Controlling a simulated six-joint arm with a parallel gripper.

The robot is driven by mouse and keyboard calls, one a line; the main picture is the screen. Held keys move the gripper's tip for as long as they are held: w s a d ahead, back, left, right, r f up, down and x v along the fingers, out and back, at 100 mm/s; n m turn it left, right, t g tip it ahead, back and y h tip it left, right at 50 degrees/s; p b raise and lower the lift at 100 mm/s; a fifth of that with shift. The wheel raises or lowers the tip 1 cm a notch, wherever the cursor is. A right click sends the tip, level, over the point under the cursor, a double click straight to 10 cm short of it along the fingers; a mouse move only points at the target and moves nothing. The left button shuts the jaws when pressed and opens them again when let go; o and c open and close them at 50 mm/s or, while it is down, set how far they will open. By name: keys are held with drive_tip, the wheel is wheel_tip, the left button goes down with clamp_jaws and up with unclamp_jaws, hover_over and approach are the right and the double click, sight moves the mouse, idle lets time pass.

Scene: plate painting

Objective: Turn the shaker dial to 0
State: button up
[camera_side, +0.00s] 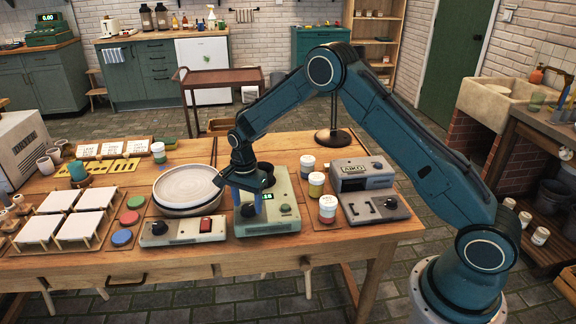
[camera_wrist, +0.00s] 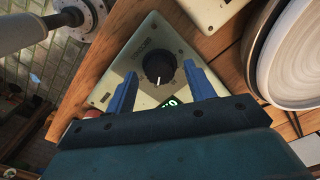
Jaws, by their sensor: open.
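A pale green box (camera_side: 268,230) stands near the table's front edge, under my gripper (camera_side: 252,203). It carries a black dial (camera_wrist: 159,66) with a white pointer line, and a lit green display (camera_wrist: 171,103), partly hidden by my gripper in the wrist view. The pointer line points toward the bottom of the wrist picture. My gripper's two blue fingers (camera_wrist: 161,72) are apart, one on each side of the dial, with a gap to it on both sides. I cannot read the dial marks or the display, nor tell for sure that this box is the shaker.
A flat box with another dial and a red button (camera_side: 206,224) stands to the left, with a round pale plate (camera_side: 186,186) behind it. Jars (camera_side: 327,208) and grey devices (camera_side: 372,206) stand close on the right. White tiles (camera_side: 75,227) on stands lie far left.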

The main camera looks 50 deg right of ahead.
drive_tip(key=shift+f, duration=0.35)
drive_tip(key=c, duration=1)
